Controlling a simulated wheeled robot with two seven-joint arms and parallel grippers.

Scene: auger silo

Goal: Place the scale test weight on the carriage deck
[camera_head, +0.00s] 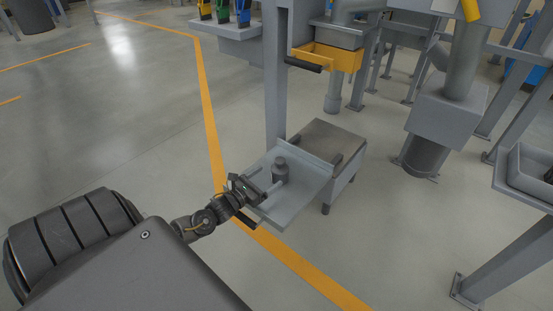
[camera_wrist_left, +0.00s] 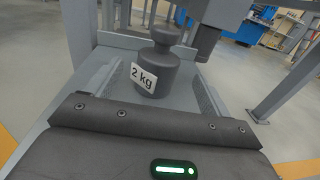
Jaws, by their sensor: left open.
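The scale test weight (camera_head: 280,172) is a dark grey knobbed cylinder standing upright on a light grey tray (camera_head: 306,182). In the left wrist view the weight (camera_wrist_left: 158,68) shows a white "2 kg" label. My left gripper (camera_head: 262,186) is open at the tray's near left side, close to the weight. In the left wrist view its fingers reach forward on either side of the weight, with gaps that look empty. The carriage deck is not clearly identifiable; a low block with a flat brownish top (camera_head: 327,139) stands directly behind the tray. My right gripper is not in view.
A grey upright post (camera_head: 275,75) rises behind the tray. A grey machine pipe (camera_head: 445,110) and a frame with a bin (camera_head: 530,172) stand to the right. The floor on the left is clear.

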